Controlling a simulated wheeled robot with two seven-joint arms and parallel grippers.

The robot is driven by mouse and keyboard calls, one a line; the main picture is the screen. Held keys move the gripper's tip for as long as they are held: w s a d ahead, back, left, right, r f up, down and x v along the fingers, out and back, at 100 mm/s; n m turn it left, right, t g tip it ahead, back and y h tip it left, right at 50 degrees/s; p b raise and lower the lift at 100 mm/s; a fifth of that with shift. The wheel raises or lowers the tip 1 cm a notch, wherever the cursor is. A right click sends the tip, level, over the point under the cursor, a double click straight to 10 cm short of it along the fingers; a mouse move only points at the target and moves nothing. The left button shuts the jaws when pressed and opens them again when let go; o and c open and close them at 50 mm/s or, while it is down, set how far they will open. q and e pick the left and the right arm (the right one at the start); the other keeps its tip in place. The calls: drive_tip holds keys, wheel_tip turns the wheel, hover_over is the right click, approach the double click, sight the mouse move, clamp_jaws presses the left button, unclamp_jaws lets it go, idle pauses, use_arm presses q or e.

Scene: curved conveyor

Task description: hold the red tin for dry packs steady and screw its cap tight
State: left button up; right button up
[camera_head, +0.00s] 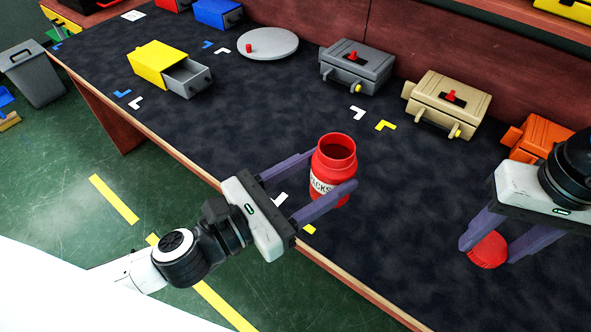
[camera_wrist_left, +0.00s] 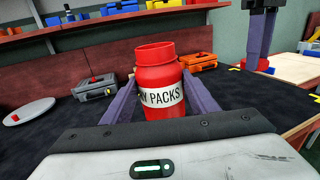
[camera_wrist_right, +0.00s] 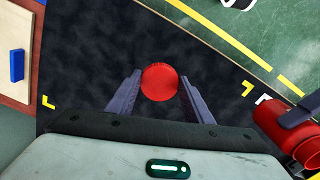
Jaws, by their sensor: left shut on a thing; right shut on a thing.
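The red tin (camera_head: 329,179) stands upright with its mouth open and uncapped, a white label reading "PACKS" on its side. My left gripper (camera_head: 332,170) is shut on the tin's body, one finger on each side; the left wrist view shows the tin (camera_wrist_left: 158,80) between the fingers. The red cap (camera_head: 488,250) is held by my right gripper (camera_head: 487,246), to the right of the tin and apart from it. The right wrist view shows the cap (camera_wrist_right: 159,82) between the fingertips, with the tin (camera_wrist_right: 285,130) at the right edge.
A grey case (camera_head: 356,66), a beige case (camera_head: 447,103) and an orange case (camera_head: 538,135) stand along the back. A grey turntable disc (camera_head: 267,43) and a yellow box with a drawer (camera_head: 160,62) are further left. The dark mat between tin and cap is clear.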

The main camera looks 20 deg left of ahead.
idle(0.3)
drive_tip(key=w+a+r+n, duration=0.2)
drive_tip(key=w+a+r, duration=0.1)
drive_tip(key=a, duration=0.3)
drive_tip(key=w+a+r+n, duration=0.1)
drive_tip(key=w+a+r, duration=0.1)
drive_tip(key=a+r, duration=0.25)
drive_tip(key=n, duration=0.4)
approach(333, 172)
drive_tip(key=w+d+r, duration=0.1)
drive_tip(key=w+r, duration=0.1)
drive_tip(key=w, duration=0.1)
drive_tip(key=shift+s+d+f, duration=0.1)
drive_tip(key=shift+f, duration=0.15)
drive_tip(key=shift+f, duration=1.9)
drive_tip(key=shift+f, duration=0.9)
